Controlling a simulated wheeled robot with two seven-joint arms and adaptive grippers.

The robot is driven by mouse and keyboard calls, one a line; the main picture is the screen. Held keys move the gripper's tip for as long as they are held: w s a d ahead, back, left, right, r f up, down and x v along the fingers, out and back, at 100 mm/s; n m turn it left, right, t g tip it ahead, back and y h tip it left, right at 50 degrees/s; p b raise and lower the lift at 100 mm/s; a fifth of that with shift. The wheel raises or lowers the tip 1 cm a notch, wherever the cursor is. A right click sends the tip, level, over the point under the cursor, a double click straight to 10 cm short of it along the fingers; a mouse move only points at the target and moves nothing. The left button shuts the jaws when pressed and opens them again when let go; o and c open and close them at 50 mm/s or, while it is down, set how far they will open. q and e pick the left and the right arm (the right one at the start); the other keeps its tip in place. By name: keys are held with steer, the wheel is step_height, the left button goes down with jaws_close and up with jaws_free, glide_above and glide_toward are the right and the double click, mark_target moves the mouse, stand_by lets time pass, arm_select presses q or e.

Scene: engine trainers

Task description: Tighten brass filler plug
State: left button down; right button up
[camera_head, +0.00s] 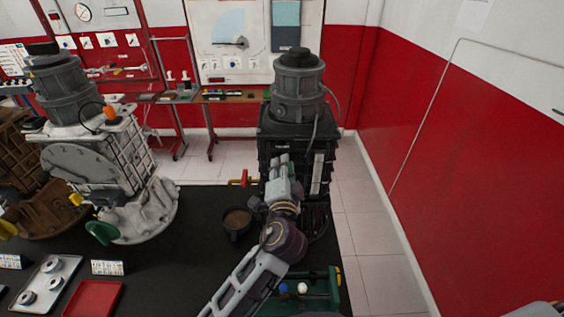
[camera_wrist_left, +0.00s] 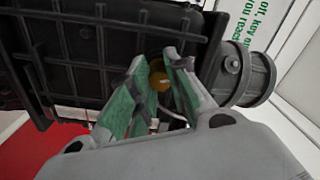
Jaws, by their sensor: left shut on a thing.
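The brass filler plug (camera_wrist_left: 158,76) shows in the left wrist view as a round yellow-brown piece against the side of the black ribbed engine block (camera_wrist_left: 90,60). My left gripper (camera_wrist_left: 157,68) has its green-padded fingers on either side of the plug and is shut on it. In the head view my left gripper (camera_head: 281,165) is against the near side of the black engine (camera_head: 292,125), and the plug is hidden behind it. How far the plug is seated cannot be seen. My right gripper is not in view.
A brown-filled cup (camera_head: 237,222) stands left of my left arm. A green tray (camera_head: 322,290) with small balls lies right of the forearm. A pale engine (camera_head: 100,160), a red tray (camera_head: 94,299) and a metal tray (camera_head: 47,284) are at left. A red-handled part (camera_head: 243,178) sits beside the black engine.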

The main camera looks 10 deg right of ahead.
arm_select(q)
steer(key=m, duration=0.5)
steer(key=shift+d+r, duration=0.1)
steer(key=shift+r, duration=0.1)
steer(key=shift+m, duration=0.3)
steer(key=c, duration=1.3)
jaws_free()
steer(key=shift+d+f, duration=0.1)
steer(key=shift+f, duration=0.05)
steer(key=shift+s, duration=0.15)
steer(key=s, duration=0.4)
steer(key=s+a, duration=0.1)
steer(key=s, duration=0.2)
steer(key=s+a, duration=0.1)
steer(key=s, duration=0.3)
steer(key=shift+s+a, duration=0.2)
steer(key=shift+s, duration=0.1)
steer(key=shift+f, duration=0.1)
